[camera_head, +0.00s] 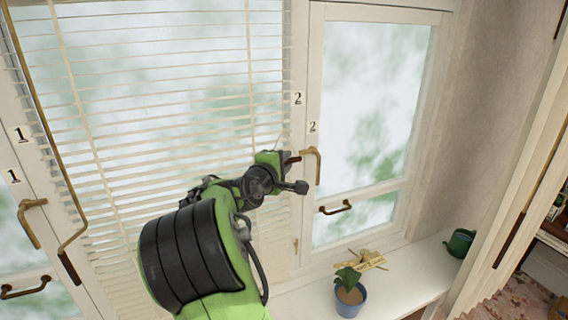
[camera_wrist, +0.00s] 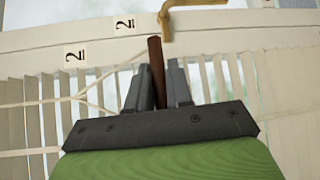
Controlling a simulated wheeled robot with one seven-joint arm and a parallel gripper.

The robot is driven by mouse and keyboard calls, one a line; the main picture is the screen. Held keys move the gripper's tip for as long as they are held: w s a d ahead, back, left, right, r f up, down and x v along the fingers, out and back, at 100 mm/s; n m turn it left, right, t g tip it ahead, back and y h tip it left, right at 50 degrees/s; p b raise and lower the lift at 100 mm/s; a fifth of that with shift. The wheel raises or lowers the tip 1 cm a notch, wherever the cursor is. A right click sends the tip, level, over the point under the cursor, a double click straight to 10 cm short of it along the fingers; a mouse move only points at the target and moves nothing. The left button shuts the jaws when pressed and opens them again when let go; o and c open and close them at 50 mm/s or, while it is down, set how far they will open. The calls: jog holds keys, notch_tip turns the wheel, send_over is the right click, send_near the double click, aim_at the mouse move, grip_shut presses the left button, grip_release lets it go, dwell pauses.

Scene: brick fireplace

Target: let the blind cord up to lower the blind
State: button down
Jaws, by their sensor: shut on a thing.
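The white slatted blind (camera_head: 150,90) hangs over the middle window, and its slats also show in the wrist view (camera_wrist: 240,80). My gripper (camera_head: 284,158) is at the blind's right edge, beside the frame post marked "2". In the wrist view my gripper (camera_wrist: 158,85) is shut on a dark brown, stick-like cord pull (camera_wrist: 155,58), which sticks out past the fingertips. Thin pale cords (camera_wrist: 110,75) run at a slant to the left of the fingers. My arm hides part of the blind's lower right.
A brass window handle (camera_head: 313,160) is very close to the right of my gripper. A second brown-ended handle (camera_head: 335,208) sits lower. The sill (camera_head: 405,275) holds a potted plant (camera_head: 349,296) and a green watering can (camera_head: 460,243). A long brass crank rod (camera_head: 45,125) hangs at left.

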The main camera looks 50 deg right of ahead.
dwell(0.3)
jog(key=c, duration=1.1)
grip_release()
jog(key=shift+a, duration=0.45)
jog(key=b+v, duration=0.1)
jog(key=v, duration=1.4)
jog(key=shift+b, duration=0.35)
